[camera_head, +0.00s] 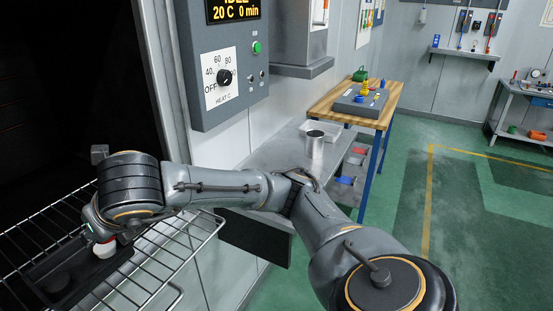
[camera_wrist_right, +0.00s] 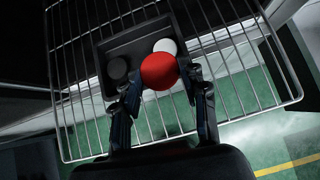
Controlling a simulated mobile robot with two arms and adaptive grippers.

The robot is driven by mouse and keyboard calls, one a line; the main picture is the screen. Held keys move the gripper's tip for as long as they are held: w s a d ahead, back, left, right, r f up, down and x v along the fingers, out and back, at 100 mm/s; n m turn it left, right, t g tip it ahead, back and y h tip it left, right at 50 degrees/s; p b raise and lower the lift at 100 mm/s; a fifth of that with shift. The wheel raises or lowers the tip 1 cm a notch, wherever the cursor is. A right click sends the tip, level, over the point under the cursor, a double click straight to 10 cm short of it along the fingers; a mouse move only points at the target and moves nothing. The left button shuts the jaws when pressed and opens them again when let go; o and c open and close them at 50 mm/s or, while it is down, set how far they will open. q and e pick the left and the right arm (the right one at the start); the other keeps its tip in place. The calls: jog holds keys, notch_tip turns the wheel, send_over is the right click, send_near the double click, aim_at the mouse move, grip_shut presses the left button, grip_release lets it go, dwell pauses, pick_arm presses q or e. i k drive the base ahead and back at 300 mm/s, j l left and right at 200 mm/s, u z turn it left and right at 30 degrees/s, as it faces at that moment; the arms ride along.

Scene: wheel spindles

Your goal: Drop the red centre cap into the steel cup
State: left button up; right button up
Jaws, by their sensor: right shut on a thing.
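The red centre cap (camera_wrist_right: 159,71) is between the fingertips of my right gripper (camera_wrist_right: 164,77) in the right wrist view. The gripper is shut on it, over a dark tray (camera_wrist_right: 107,46). In the head view my right arm reaches left across the picture, and its gripper (camera_head: 96,225) is low over the tray (camera_head: 30,270), with the cap mostly hidden there. The steel cup (camera_head: 314,143) stands upright on the grey bench, to the right of the gripper and well apart from it. My left gripper is not in view.
The tray rests on a wire rack (camera_head: 170,262) before a dark open chamber. A white round piece (camera_head: 105,249) and a dark round piece (camera_wrist_right: 117,68) are in it. A control box (camera_head: 225,80) stands above the arm. A pale tray (camera_head: 322,128) is behind the cup.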

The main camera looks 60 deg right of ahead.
aim_at(315, 156)
jog(key=z, duration=2.1)
